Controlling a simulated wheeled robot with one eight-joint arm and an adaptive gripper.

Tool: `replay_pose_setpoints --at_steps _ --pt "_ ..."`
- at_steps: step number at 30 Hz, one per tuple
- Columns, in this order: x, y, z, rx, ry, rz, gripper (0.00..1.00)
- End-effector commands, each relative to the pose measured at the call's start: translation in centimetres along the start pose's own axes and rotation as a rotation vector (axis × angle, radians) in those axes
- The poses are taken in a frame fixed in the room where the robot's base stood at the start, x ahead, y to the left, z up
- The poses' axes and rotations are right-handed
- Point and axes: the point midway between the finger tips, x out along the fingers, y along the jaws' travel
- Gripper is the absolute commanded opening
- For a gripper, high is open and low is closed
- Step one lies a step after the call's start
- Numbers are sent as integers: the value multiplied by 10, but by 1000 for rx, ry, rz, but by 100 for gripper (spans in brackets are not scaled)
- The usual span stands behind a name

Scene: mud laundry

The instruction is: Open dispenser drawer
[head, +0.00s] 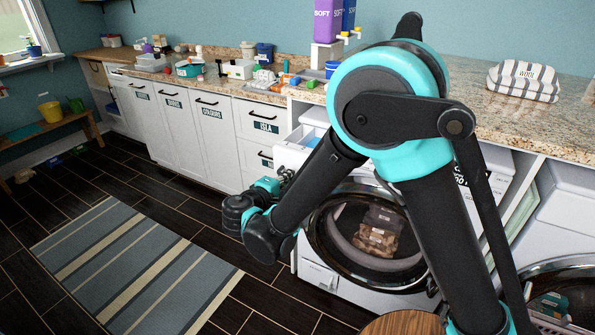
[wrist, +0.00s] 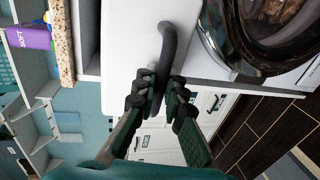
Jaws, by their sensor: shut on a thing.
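The washer's dispenser drawer (head: 292,156) juts out at the washer's upper left in the head view, with pale blue showing inside it. In the wrist view its white front (wrist: 130,35) fills the upper middle and carries a dark curved handle (wrist: 168,45). My gripper (wrist: 160,82) is shut on the lower end of this handle. In the head view my gripper (head: 285,180) is small and partly hidden by my own wrist, just in front of the drawer. My arm covers part of the washer's top right.
The washer's round door (head: 365,240) is below the drawer, with brown items behind it. A granite counter (head: 225,82) with bottles and boxes runs along the wall. White cabinets (head: 175,115) stand left. A striped rug (head: 135,265) lies on open floor.

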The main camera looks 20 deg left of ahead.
Motion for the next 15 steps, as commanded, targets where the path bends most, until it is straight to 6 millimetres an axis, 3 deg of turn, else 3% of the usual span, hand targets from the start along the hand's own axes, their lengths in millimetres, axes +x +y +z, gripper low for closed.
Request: replay_pose_setpoints --at_steps 13,14,15 --pt "-6 -2 0 0 0 -1 0" --pt "-6 -2 0 0 0 -1 13" --pt "-6 -2 0 0 0 -1 18"
